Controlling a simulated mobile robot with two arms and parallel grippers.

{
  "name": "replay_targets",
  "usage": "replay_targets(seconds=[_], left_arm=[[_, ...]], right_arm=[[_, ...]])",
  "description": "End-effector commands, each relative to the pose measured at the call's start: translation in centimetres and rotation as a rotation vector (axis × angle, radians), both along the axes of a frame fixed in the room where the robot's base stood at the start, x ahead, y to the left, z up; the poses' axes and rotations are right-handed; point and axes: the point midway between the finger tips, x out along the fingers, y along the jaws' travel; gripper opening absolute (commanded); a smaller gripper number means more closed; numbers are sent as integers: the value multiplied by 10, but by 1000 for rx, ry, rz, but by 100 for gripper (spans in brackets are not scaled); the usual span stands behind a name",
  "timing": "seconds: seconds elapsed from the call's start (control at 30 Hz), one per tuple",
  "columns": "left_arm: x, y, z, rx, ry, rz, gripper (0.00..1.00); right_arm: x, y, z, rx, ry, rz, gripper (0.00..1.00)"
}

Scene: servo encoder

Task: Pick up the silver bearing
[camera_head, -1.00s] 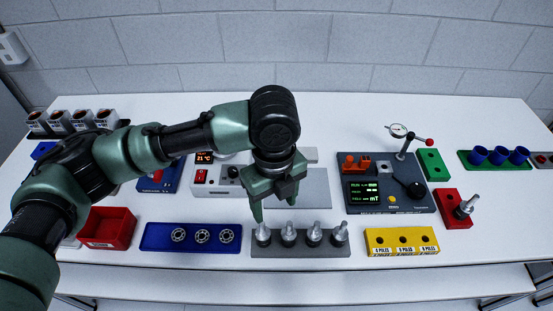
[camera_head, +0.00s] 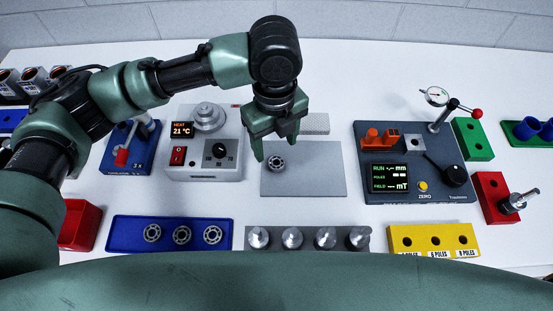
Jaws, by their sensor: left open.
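A silver bearing (camera_head: 277,164), a small ring with a dark pattern, shows on the left part of the grey mat (camera_head: 320,178). Three similar silver rings sit in a row in the blue tray (camera_head: 127,235) at the front left: left ring (camera_head: 152,233), middle ring (camera_head: 182,235) and right ring (camera_head: 212,235). My left gripper (camera_head: 275,151) points down over the mat with its fingers apart. The ring on the mat appears just below and between its fingertips; I cannot tell if they touch it. My right gripper is out of view.
A grey rack (camera_head: 274,244) of silver posts and a yellow block (camera_head: 434,238) stand in front. The heater box (camera_head: 215,150) is left of the mat, the dark gauge station (camera_head: 415,165) right. A large green link of mine covers the bottom edge.

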Motion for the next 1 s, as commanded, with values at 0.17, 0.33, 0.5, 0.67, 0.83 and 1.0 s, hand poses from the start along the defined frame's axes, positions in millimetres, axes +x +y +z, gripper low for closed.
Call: replay_targets(seconds=[0.17, 0.33, 0.5, 0.67, 0.83, 1.0], left_arm=[[0, 0, -19, 1, 3, 2, 61], [2, -1, -38, 1, 3, 2, 61], [4, -3, -65, 2, 4, 1, 61], [4, -3, -77, 1, 1, -1, 61], [4, -2, -78, 1, 0, -1, 61], [4, -3, -77, 1, 0, 0, 25]], right_arm=[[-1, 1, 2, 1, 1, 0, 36], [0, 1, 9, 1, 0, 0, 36], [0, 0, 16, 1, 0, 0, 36], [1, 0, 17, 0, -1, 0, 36], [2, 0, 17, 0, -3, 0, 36], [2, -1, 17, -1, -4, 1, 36]])
